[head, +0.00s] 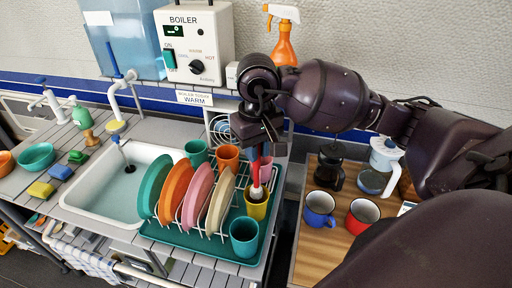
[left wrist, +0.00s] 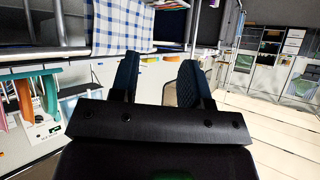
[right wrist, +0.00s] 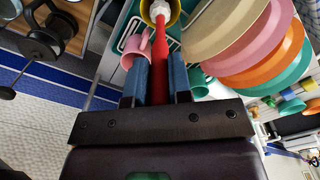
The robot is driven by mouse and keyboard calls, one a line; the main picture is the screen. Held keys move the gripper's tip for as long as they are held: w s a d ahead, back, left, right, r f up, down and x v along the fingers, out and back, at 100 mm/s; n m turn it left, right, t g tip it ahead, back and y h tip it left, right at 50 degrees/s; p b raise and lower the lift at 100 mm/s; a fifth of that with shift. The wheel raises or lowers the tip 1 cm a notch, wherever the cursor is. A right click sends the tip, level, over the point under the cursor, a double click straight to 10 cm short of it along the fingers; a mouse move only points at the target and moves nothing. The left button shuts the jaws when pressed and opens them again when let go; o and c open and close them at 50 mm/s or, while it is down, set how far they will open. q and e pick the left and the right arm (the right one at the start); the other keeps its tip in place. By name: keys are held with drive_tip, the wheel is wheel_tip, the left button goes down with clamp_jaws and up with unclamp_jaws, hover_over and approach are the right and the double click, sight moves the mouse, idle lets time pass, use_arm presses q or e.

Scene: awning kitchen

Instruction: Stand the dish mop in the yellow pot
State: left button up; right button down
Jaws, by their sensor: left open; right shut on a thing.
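The dish mop has a red handle (right wrist: 160,70) and a white head (right wrist: 158,12). My right gripper (right wrist: 160,82) is shut on the red handle, which also shows below that gripper in the head view (head: 257,165). The yellow pot (head: 256,207) stands at the right part of the teal dish tray. The mop points head down, and its white head is at the pot's mouth. In the right wrist view the yellow rim (right wrist: 175,14) surrounds the white head; how deep it sits is unclear. My left gripper (left wrist: 160,85) is open and empty, outside the head view.
Several plates (head: 198,192) stand in the rack left of the pot. A teal cup (head: 244,236) stands in front, an orange cup (head: 228,156) behind. A pink mug (right wrist: 136,52) is close to my right fingers. Blue (head: 319,208) and red mugs (head: 362,213) stand on the wooden board.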

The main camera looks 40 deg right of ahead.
sight(257, 170)
drive_tip(key=shift+f+b, duration=1.25)
drive_tip(key=shift+f, duration=0.25)
drive_tip(key=shift+f+b, duration=0.35)
drive_tip(key=shift+f, duration=0.05)
drive_tip(key=c, duration=1)
unclamp_jaws()
drive_tip(key=shift+c, duration=0.2)
drive_tip(key=shift+o, duration=0.4)
wheel_tip(257, 170, up, 10)
drive_tip(key=shift+r, duration=0.35)
use_arm(q)
drive_tip(key=f, duration=0.4)
drive_tip(key=shift+s+f, duration=0.15)
drive_tip(key=shift+s, duration=0.15)
drive_tip(key=shift+s, duration=0.1)
